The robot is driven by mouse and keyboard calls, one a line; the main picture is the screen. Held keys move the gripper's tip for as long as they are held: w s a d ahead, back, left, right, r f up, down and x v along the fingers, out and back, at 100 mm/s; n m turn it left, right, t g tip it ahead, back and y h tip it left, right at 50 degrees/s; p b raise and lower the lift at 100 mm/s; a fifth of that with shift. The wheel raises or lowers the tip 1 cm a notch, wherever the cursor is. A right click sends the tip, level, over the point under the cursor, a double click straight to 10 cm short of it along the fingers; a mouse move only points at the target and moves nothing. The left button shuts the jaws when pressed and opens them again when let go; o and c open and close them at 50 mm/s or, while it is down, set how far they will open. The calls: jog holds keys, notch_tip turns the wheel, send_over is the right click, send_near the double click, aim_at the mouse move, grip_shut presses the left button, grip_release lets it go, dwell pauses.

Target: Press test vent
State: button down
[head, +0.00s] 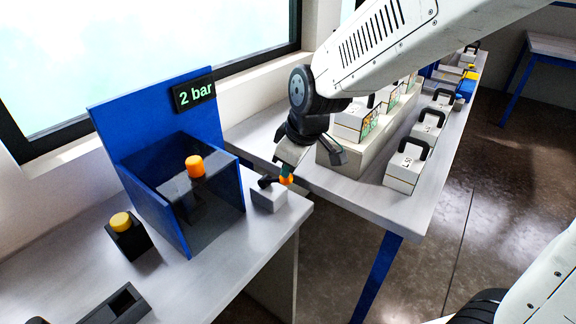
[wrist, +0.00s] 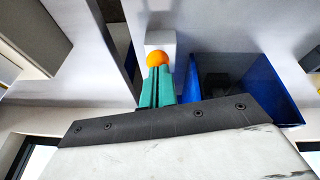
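A small white block (head: 269,197) with a dark lever (head: 266,182) and an orange round knob (head: 287,180) stands at the bench's right end. The knob (wrist: 157,59) and block (wrist: 160,40) also show in the wrist view. My gripper (head: 287,173) is over the knob; its teal fingers (wrist: 157,88) lie together, shut, with nothing visible between them. The fingertips overlap the knob's edge; I cannot tell whether they press it. No label names the test vent. A blue open-fronted box (head: 165,205) with a dark see-through top carries an orange cap (head: 195,166).
A display (head: 195,94) on the blue back panel reads "2 bar". A black block with a yellow button (head: 121,222) stands left of the box, and a dark tray (head: 117,306) lies in front. Several white handled cases (head: 406,167) fill the right table.

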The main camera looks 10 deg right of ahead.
aim_at(281, 179)
jog(key=r, duration=0.1)
jog(key=a+r, duration=0.1)
jog(key=r, duration=0.1)
jog(key=shift+w+a+r, duration=0.25)
jog(key=shift+a+r, duration=0.05)
jog(key=s+d+r, duration=0.5)
jog(key=s+r, duration=0.1)
jog(key=shift+s, duration=0.1)
jog(key=s+d+m+g+h, duration=0.2)
jog(key=s+d+m, duration=0.8)
jog(key=s, duration=0.7)
jog(key=d, duration=0.2)
jog(key=shift+d+f, duration=0.3)
